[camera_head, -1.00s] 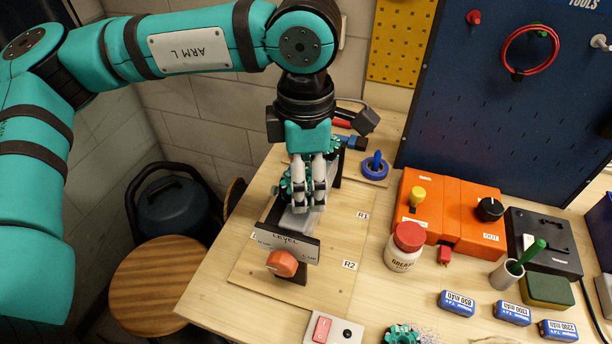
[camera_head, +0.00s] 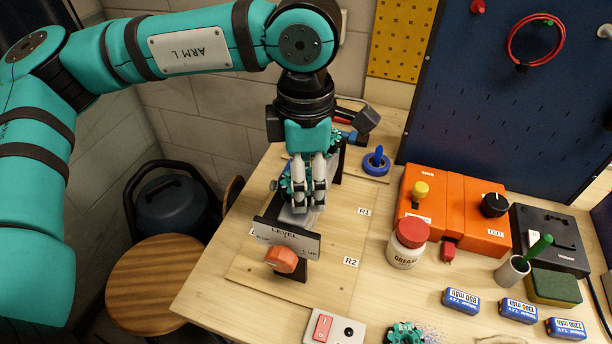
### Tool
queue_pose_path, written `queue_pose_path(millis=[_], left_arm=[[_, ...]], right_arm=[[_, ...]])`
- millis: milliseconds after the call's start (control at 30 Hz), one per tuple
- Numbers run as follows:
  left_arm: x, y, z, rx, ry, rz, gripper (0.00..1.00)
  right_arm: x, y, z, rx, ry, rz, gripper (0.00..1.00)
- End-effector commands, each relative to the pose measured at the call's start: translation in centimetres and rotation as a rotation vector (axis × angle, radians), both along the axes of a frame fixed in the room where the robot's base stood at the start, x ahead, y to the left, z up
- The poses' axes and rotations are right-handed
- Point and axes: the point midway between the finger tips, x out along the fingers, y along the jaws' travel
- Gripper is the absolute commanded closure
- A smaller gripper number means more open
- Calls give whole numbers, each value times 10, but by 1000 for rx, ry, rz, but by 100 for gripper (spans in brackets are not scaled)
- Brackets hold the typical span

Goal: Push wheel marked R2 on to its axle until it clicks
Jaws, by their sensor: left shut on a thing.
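My left gripper (camera_head: 311,205) points down over the bench, shut on a grey part (camera_head: 297,216) of the device there. The fingers hide much of that part. A plate marked LEVEL (camera_head: 290,236) with an orange knob (camera_head: 281,260) stands at the device's near end. The label R2 (camera_head: 351,262) is on the wooden board (camera_head: 335,285) to the right of the plate; label R1 (camera_head: 364,211) is farther back. A toothed teal wheel (camera_head: 286,183) shows left of the fingers. Another teal wheel (camera_head: 405,335) lies at the near edge of view. I cannot read R2 on either wheel. My right gripper is not in view.
A grease jar (camera_head: 407,244), an orange control box (camera_head: 455,208) and several blue batteries (camera_head: 461,301) stand to the right. A switch box (camera_head: 333,328) is at the front. A blue-capped spool (camera_head: 376,163) is behind. A wooden stool (camera_head: 155,275) stands left of the bench.

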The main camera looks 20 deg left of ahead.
Motion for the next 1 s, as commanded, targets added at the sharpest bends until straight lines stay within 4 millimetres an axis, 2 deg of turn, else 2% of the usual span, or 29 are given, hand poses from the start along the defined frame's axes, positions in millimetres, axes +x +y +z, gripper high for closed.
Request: queue_pose_path(millis=[1000], left_arm=[[0,0,-8,1,1,0,75]], right_arm=[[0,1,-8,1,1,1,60]])
